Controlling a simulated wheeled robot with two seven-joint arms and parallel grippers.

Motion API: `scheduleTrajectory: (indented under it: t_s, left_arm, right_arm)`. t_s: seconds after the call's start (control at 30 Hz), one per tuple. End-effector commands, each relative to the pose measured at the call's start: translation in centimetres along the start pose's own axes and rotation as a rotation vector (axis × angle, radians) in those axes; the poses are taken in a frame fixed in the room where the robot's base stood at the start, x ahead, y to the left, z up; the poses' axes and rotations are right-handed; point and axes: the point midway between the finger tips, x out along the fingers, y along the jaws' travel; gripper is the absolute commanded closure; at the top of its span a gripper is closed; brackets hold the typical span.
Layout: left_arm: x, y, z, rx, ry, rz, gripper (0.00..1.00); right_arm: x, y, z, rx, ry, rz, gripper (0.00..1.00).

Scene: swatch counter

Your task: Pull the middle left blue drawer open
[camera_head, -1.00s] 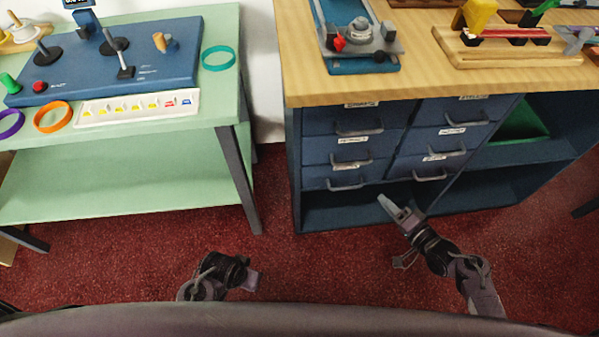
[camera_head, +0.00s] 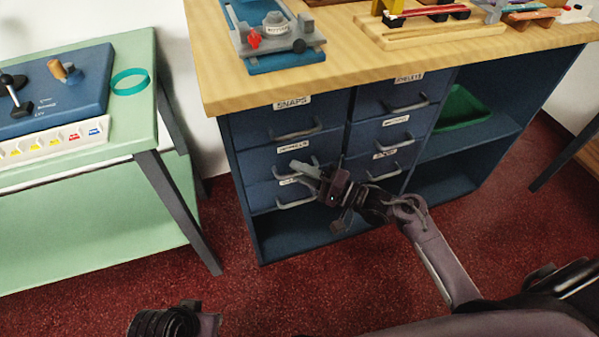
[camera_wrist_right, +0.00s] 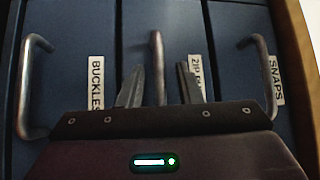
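The middle left blue drawer (camera_head: 262,161) is in the left column of the cabinet, between the top SNAPS drawer (camera_head: 255,122) and the bottom left drawer (camera_head: 262,197). It looks shut. In the right wrist view its grey bar handle (camera_wrist_right: 156,45) shows between my two fingers. My right gripper (camera_head: 306,174) is in front of this drawer; it also shows in the right wrist view (camera_wrist_right: 160,80). It is open, with one finger on each side of the handle and gaps between. My left gripper (camera_head: 208,325) is low in the head view, partly cut off.
The bottom left BUCKLES handle (camera_wrist_right: 35,85) and the top SNAPS handle (camera_wrist_right: 265,75) flank the gripper. The wooden counter top (camera_head: 350,45) overhangs the drawers. A green table (camera_head: 150,120) stands at the left. Red carpet (camera_head: 270,290) lies free in front.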

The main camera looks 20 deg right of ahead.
Motion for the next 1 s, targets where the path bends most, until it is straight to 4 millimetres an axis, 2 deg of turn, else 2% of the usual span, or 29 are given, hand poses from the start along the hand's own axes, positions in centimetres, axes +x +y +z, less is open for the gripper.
scheduleTrajectory:
  t_s: [0.3, 0.57, 1.0]
  left_arm:
    - [0.02, 0.1, -0.1, 0.002, 0.007, 0.002, 0.63]
    - [0.02, 0.11, -0.09, 0.002, 0.007, 0.002, 0.63]
    - [-0.24, 0.07, 0.01, 0.0, -0.003, 0.001, 0.63]
  right_arm:
    - [0.46, 0.03, 0.02, 0.0, 0.0, 0.001, 0.68]
    - [0.43, 0.05, 0.02, 0.0, 0.001, 0.001, 1.0]
    - [0.26, -0.04, 0.16, 0.001, 0.0, 0.003, 1.0]
